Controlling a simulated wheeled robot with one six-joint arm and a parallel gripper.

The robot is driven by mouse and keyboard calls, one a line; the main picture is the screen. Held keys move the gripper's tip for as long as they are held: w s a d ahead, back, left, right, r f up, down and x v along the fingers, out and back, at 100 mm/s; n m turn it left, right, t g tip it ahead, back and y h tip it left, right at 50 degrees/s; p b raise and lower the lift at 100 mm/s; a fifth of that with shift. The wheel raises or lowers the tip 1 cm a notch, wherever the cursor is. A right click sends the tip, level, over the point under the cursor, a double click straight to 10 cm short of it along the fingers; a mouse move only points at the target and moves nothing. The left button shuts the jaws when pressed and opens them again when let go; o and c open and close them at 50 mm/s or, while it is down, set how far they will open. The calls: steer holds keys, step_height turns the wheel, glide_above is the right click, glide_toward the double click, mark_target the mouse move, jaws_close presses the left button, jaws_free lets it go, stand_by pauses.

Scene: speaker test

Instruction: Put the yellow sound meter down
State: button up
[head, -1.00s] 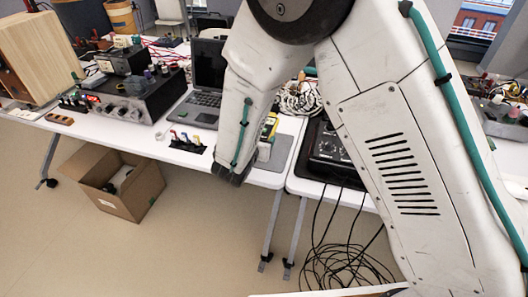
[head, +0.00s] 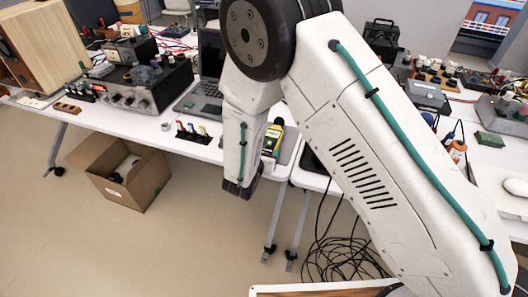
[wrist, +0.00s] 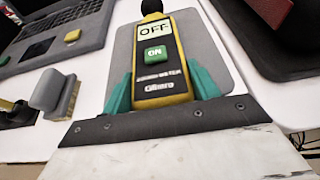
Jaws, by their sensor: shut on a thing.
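The yellow sound meter (wrist: 162,62) has a dark face, an "OFF" display and a green "ON" button. My gripper (wrist: 160,88) has its teal fingers closed on both sides of the meter's lower end. The meter lies over a grey mat (wrist: 222,62) on the white table; I cannot tell whether it touches the mat. In the head view the yellow meter (head: 274,136) shows just right of my forearm, near the table's front edge. My fingers are mostly hidden there.
A laptop (wrist: 62,32) is left of the mat, and a grey-handled tool (wrist: 58,92) lies nearer. A black case (wrist: 285,35) is to the right. Small colored levers (head: 190,131) stand left of my arm. A cardboard box (head: 130,178) and coiled black cables (head: 340,255) are on the floor.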

steer(key=o, duration=1.2)
steer(key=shift+f, duration=0.1)
steer(key=shift+r, duration=0.2)
steer(key=v, duration=1.2)
